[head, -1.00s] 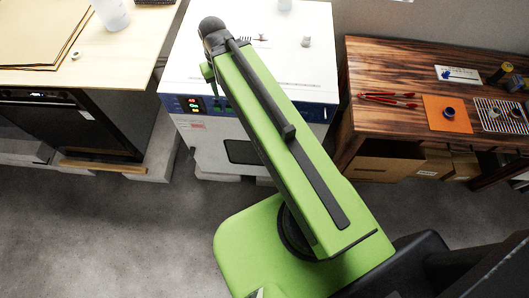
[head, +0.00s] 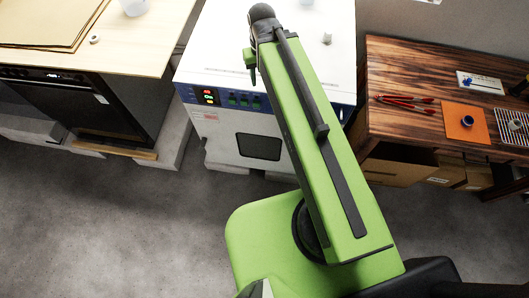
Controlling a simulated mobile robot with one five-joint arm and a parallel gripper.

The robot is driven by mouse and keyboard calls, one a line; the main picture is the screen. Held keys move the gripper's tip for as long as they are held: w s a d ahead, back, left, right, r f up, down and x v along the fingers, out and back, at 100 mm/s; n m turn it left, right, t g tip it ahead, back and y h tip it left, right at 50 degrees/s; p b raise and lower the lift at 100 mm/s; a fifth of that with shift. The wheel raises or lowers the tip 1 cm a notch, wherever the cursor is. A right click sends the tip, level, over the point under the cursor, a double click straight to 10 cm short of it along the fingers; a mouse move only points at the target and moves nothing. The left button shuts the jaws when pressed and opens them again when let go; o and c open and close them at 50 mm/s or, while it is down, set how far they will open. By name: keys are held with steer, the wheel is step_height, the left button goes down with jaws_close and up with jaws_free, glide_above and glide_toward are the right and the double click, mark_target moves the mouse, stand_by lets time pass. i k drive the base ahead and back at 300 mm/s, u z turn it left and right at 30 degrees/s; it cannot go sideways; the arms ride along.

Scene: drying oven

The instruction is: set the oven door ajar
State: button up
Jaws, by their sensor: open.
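The white drying oven (head: 225,60) stands straight ahead, with a blue control strip (head: 235,99) and lit red and green displays along its front's upper edge. Below it is the oven door (head: 225,135), white with a dark window (head: 259,147). The door looks flush with the front, and no gap shows. My green arm crosses over the oven's top and hides the right part of the front. Its far end reaches above the oven top.
A pale wooden bench (head: 130,50) with a dark appliance (head: 75,105) under it stands left. A dark wooden table (head: 400,75) stands right, bearing red tongs (head: 405,100) and an orange mat (head: 463,128). Cardboard boxes (head: 440,172) sit below it. The grey floor (head: 120,230) before the oven is clear.

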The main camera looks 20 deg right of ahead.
mark_target(235, 137)
steer(key=u, duration=5.1)
steer(key=i, duration=0.1)
steer(key=z, duration=2.65)
steer(key=i, duration=0.7)
steer(key=u, duration=0.25)
steer(key=k, duration=0.9)
steer(key=z, duration=0.15)
steer(key=i, duration=0.9)
steer(key=u, duration=0.1)
